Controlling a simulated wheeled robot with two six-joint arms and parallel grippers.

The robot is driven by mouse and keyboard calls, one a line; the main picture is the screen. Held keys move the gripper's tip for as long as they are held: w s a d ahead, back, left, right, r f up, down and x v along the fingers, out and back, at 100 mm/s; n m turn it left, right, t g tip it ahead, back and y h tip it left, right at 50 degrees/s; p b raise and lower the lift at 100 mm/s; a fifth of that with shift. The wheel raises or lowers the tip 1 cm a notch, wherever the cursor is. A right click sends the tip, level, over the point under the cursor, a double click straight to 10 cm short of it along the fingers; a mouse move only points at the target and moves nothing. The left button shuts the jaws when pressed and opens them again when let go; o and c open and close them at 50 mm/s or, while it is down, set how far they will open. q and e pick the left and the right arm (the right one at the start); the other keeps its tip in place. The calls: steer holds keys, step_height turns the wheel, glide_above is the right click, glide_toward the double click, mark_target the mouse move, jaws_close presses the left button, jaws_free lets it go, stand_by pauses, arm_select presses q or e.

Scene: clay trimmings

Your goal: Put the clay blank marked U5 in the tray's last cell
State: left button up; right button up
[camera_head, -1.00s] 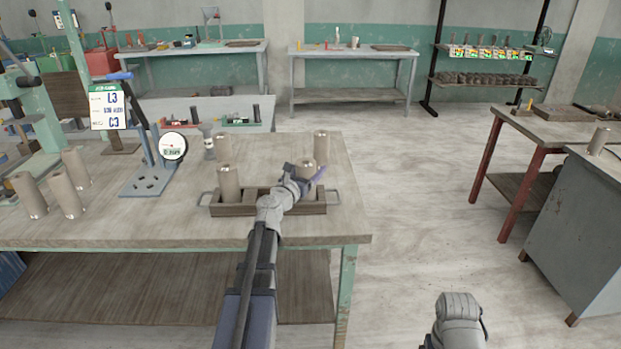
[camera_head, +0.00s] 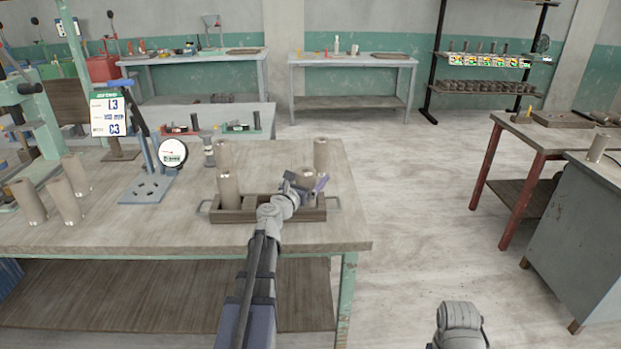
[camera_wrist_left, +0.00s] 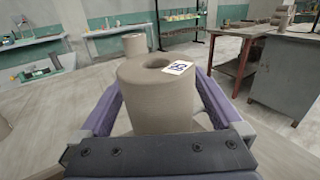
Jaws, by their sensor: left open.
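The wooden tray (camera_head: 250,216) lies on the near bench. A clay blank (camera_head: 309,174) stands at its right end, its lower part hidden by my left gripper (camera_head: 307,187). This gripper is open, with one finger on each side of that blank. In the left wrist view the same blank (camera_wrist_left: 155,103) is upright between the purple fingers, with a small label on top whose marking is too blurred to read surely. Another blank (camera_head: 229,191) stands in the tray's left end. Of my right arm only a link shows, not the gripper.
One blank (camera_head: 321,155) stands on the bench just behind the tray's right end, another (camera_head: 224,154) behind its left end. Several blanks (camera_head: 66,200) stand at the far left. A blue press stand (camera_head: 147,189) with a dial gauge is left of the tray.

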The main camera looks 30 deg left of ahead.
arm_select(q)
steer(key=s, duration=1.2)
steer(key=shift+d, duration=0.15)
steer(key=w, duration=1.2)
steer(key=shift+w+f, duration=0.1)
